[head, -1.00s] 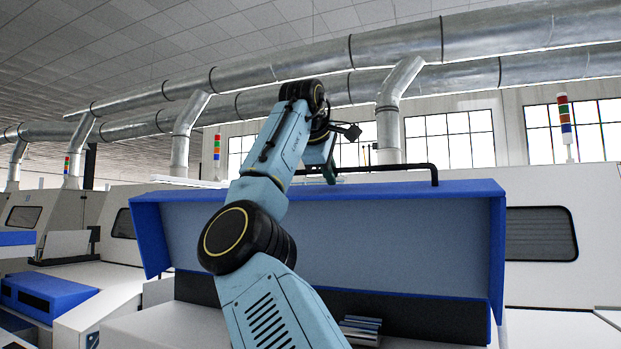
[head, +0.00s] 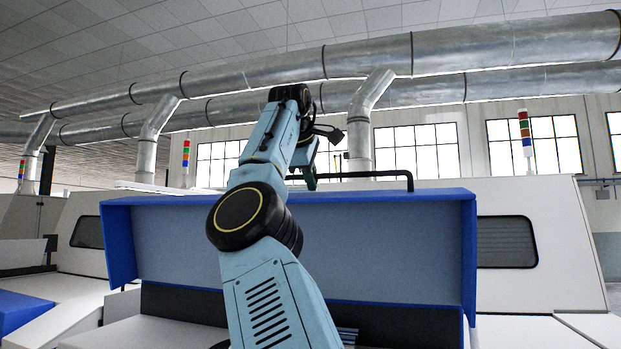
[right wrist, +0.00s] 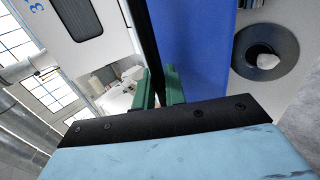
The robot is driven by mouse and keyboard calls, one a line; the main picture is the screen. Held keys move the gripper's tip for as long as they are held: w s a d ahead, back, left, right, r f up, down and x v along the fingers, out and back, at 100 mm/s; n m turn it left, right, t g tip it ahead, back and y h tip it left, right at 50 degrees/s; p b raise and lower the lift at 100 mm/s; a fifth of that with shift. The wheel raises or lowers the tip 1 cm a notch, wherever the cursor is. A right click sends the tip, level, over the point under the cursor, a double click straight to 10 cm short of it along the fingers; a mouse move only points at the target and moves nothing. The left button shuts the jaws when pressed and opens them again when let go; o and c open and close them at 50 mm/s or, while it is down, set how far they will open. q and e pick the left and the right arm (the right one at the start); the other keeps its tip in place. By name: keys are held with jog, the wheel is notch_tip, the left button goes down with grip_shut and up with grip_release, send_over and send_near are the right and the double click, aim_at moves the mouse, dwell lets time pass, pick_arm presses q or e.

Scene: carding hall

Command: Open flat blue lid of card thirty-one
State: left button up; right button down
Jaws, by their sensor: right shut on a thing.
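The blue lid (head: 300,250) of the card stands raised and tilted up, its flat grey-blue inner face toward me and bright blue side flanges at both ends. A black bar handle (head: 385,174) runs along its top edge. My right gripper (head: 309,180) is at this bar, partly hidden behind my own arm. In the right wrist view, the green fingers (right wrist: 160,88) are shut on the black bar (right wrist: 146,40), with the blue lid (right wrist: 195,45) beside it. My left gripper is not in view.
A dark opening (head: 395,318) lies under the lid. White machine bodies (head: 540,240) stand at both sides, and silver ducts (head: 370,60) run overhead. A signal tower (head: 525,135) rises behind at right.

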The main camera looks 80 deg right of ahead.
jog(key=c, duration=1.5)
grip_release()
jog(key=shift+d+f, duration=0.1)
jog(key=shift+f, duration=0.05)
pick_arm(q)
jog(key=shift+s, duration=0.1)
